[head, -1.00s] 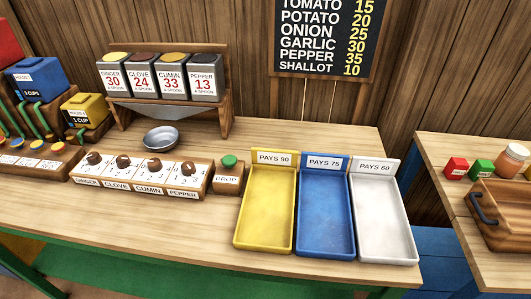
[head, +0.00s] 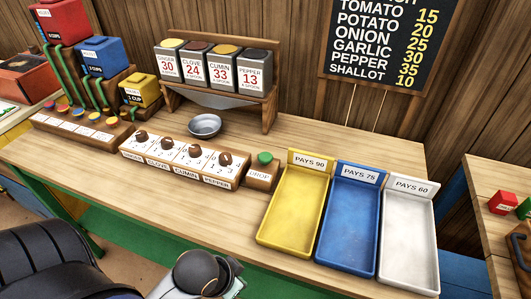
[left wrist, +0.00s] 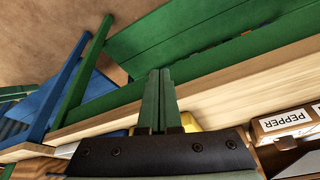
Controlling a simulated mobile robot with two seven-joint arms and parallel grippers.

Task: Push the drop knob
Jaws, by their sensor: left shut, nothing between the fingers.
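The drop knob is a green round button (head: 264,157) on a small wooden block (head: 262,175) labelled DROP, right of the spice dials in the head view. My left arm comes in at the bottom left of the head view, and its gripper is not clear there. In the left wrist view my left gripper (left wrist: 160,75) is shut and empty, its fingers before the table's edge and green frame. It is apart from the knob, which I cannot make out in that view. My right gripper is not in view.
The dial panel (head: 179,174) stands left of the knob block, with a metal bowl (head: 204,125) behind. Yellow (head: 262,238), blue (head: 321,263) and white (head: 379,281) trays stand to its right. Spice tins (head: 212,68) sit on a rack at the back. Bare table lies in front of the dials.

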